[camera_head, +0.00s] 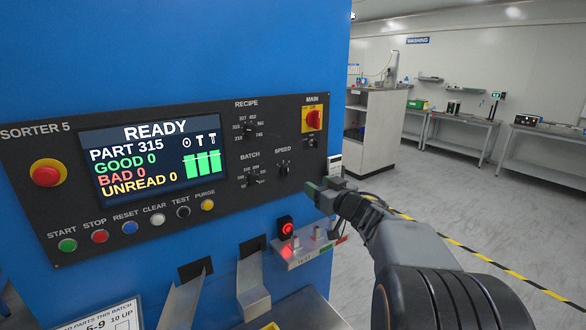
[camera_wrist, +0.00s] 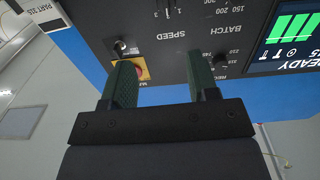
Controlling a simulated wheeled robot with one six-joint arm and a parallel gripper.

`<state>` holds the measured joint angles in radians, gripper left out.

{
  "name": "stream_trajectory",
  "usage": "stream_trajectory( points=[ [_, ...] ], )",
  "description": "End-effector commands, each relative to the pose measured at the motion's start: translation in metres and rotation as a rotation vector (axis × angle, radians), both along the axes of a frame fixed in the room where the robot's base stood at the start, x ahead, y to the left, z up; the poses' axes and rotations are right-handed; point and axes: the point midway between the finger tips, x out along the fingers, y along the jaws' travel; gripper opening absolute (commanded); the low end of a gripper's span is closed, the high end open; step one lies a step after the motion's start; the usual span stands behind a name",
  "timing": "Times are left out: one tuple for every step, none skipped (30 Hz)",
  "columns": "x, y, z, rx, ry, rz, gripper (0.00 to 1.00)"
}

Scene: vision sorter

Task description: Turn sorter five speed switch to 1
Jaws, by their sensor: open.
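The sorter 5 panel (camera_head: 75,225) is a black board on a blue cabinet. Its speed switch (camera_head: 283,169) is a small black knob below the SPEED label, right of the batch knob (camera_head: 252,180); its pointer direction is too small to tell. In the wrist view, which shows the panel upside down, the speed switch (camera_wrist: 169,7) is cut by the top edge. My gripper (camera_head: 317,187) is at the panel's lower right, below and right of the switch. In the wrist view its two green-padded fingers (camera_wrist: 160,72) are apart and empty.
The red and yellow main switch (camera_head: 313,119) and recipe knob (camera_head: 249,130) are nearby. A red-lit device (camera_head: 286,228) sits on a small bracket below my gripper. Metal chutes (camera_head: 253,286) stick out below the panel. Open floor lies right, with a yellow-black stripe (camera_head: 490,264).

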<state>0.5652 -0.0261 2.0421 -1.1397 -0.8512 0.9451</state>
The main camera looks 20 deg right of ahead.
Motion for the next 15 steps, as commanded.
stream_trajectory(
  points=[
    [0.005, 0.006, 0.001, 0.011, 0.001, 0.012, 0.54],
    [0.008, 0.008, 0.001, 0.015, 0.002, 0.014, 0.54],
    [0.013, 0.009, 0.001, 0.019, 0.004, 0.015, 0.54],
    [0.017, 0.01, 0.001, 0.02, 0.004, 0.015, 0.54],
    [0.022, 0.011, 0.001, 0.019, 0.004, 0.016, 0.54],
    [0.029, 0.012, 0.0, 0.018, 0.005, 0.015, 0.54],
    [0.034, 0.013, 0.001, 0.018, 0.005, 0.014, 0.54],
    [0.04, 0.014, 0.001, 0.019, 0.005, 0.013, 0.54],
    [0.048, 0.015, 0.001, 0.017, 0.005, 0.012, 0.54],
    [0.054, 0.016, 0.001, 0.017, 0.005, 0.012, 0.54],
    [0.06, 0.017, 0.001, 0.017, 0.004, 0.011, 0.54],
    [0.068, 0.018, 0.001, 0.017, 0.004, 0.01, 0.54],
    [0.073, 0.019, 0.001, 0.017, 0.004, 0.01, 0.54],
    [0.079, 0.02, 0.001, 0.017, 0.004, 0.01, 0.54],
    [0.086, 0.022, 0.001, 0.017, 0.005, 0.009, 0.54]
  ],
)
